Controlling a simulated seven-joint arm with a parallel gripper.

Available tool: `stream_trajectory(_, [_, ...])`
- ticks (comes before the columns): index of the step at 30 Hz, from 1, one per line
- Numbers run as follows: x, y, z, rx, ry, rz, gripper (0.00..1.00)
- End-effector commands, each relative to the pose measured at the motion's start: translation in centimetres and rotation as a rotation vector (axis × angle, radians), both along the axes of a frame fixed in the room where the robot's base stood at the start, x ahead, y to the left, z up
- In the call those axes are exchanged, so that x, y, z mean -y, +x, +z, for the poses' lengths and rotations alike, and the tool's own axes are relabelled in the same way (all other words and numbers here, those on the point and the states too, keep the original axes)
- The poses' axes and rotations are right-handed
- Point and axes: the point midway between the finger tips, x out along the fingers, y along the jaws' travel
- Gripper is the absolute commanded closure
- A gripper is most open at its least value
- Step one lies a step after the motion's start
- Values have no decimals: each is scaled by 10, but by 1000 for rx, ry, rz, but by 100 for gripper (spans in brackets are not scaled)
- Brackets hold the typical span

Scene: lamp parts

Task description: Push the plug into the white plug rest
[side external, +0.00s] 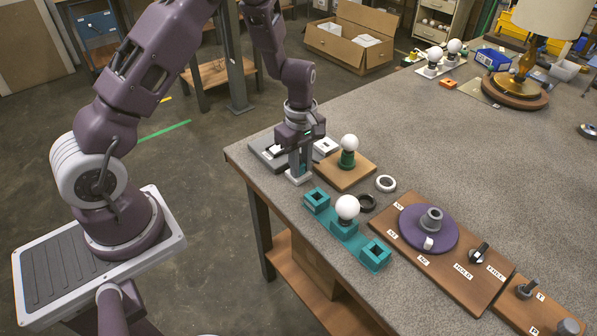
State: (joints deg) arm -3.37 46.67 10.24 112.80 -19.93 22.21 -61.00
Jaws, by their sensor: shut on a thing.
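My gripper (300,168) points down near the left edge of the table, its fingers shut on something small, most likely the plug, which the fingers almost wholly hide. A white block (297,179), which looks like the white plug rest, lies directly under the fingertips. I cannot tell how deep the held thing sits in it. A second white block with a dark square opening (325,146) stands behind and to the right of the gripper.
A grey tray (262,150) lies just behind-left of the gripper. A wooden board with a bulb on a green holder (349,150) stands close on the right. A teal fixture (375,255) with a bulb is in front. The table's left edge is near.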

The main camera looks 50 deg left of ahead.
Motion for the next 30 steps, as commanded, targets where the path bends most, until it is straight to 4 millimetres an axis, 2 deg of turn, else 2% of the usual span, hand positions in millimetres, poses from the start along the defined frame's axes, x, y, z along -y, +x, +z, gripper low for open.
stream_trajectory(12, [1,0,-1,-1,-1,-1,100])
stream_trajectory(13, [1,0,-1,-1,-1,-1,73])
stream_trajectory(16, [0,0,-1,-1,-1,-1,53])
stream_trajectory(25, [0,0,0,0,0,0,53])
stream_trajectory(30, [1,1,31,6,1,-2,53])
